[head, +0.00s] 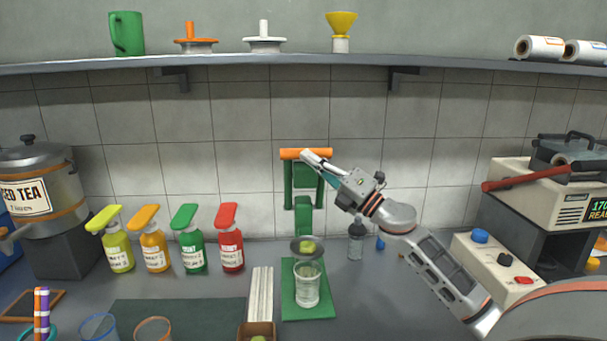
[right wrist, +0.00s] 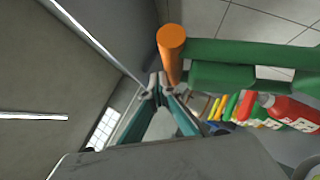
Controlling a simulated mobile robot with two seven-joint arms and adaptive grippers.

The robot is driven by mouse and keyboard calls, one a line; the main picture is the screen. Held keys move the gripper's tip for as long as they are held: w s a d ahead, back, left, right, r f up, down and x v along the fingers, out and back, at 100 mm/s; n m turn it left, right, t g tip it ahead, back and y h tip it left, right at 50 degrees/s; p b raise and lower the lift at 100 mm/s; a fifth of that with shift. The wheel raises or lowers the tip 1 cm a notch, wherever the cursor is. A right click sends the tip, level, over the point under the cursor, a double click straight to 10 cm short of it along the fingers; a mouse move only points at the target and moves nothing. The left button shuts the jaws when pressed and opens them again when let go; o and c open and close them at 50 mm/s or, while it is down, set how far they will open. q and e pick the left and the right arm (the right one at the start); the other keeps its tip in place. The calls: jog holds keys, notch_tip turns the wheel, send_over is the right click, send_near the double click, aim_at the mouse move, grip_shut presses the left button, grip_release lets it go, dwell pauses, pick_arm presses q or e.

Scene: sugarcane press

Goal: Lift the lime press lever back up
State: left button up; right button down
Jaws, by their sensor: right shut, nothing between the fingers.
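The lime press is green, with an orange lever handle (head: 292,153) across its top. The handle is raised high above the press's green base (head: 290,311). A lime half (head: 307,246) sits in the dark press cup, above a clear cup (head: 307,288) standing on the base. My right gripper (head: 311,158) is shut and empty, its tips at the right part of the handle. In the right wrist view the fingertips (right wrist: 158,86) are right beside the end of the orange handle (right wrist: 171,50); I cannot tell if they touch. My left gripper is not in view.
Several sauce bottles (head: 230,246) stand left of the press. A small grey bottle (head: 356,242) stands right of it, under my arm. A shelf (head: 300,61) runs above. A button box (head: 492,268) and a machine with a red handle (head: 529,175) are at the right.

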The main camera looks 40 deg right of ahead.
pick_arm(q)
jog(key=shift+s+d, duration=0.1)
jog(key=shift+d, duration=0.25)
pick_arm(e)
jog(key=shift+w+d+r, duration=0.3)
jog(key=shift+w+d, duration=0.25)
jog(key=shift+w, duration=0.1)
jog(key=shift+w+d+r, duration=0.3)
jog(key=shift+w+d, duration=0.2)
jog(key=shift+w, duration=0.1)
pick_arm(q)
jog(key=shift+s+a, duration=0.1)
